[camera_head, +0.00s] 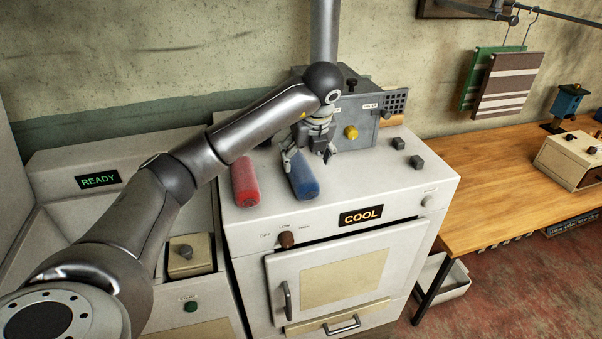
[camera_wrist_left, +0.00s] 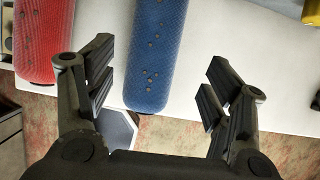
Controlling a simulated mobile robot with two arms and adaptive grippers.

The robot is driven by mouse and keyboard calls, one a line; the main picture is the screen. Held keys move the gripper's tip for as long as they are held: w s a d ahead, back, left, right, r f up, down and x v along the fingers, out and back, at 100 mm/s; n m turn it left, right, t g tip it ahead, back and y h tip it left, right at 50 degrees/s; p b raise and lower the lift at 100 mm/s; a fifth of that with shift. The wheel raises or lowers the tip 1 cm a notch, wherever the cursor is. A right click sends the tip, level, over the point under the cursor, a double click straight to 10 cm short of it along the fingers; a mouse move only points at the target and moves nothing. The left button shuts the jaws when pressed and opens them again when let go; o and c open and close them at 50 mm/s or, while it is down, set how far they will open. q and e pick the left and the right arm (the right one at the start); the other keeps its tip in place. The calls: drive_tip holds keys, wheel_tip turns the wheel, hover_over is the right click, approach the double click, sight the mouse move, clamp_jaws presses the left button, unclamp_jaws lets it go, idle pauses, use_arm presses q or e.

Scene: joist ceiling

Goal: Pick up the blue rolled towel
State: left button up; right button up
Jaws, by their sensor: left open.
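The blue rolled towel (camera_head: 304,178) lies on the white top of the oven unit, to the right of a red rolled towel (camera_head: 245,182). My left gripper (camera_head: 308,157) is at the far part of the blue towel in the head view. In the left wrist view, the blue towel (camera_wrist_left: 157,55) shows between the two open fingers of my left gripper (camera_wrist_left: 155,85), nearer the left finger. The red towel (camera_wrist_left: 42,40) lies outside the left finger. Whether the fingers touch the blue towel is not clear. My right gripper is in neither view.
A grey box with a yellow knob (camera_head: 351,132) stands behind the gripper. A wooden table (camera_head: 500,190) stands to the right. The oven's front edge is close to the towels.

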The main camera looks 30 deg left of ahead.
sight(300, 167)
use_arm(q)
drive_tip(key=shift+w+a+f, duration=0.15)
drive_tip(key=shift+a+f, duration=0.2)
drive_tip(key=shift+f, duration=0.3)
drive_tip(key=shift+a+f+p, duration=0.15)
drive_tip(key=shift+f+p, duration=0.05)
drive_tip(key=shift+p, duration=0.2)
drive_tip(key=p+x, duration=0.2)
drive_tip(key=x, duration=0.2)
drive_tip(key=shift+a+p, duration=0.1)
drive_tip(key=shift+p, duration=0.25)
drive_tip(key=shift+a+f, duration=0.1)
drive_tip(key=shift+f, duration=0.35)
drive_tip(key=c, duration=1)
drive_tip(key=shift+c, duration=0.8)
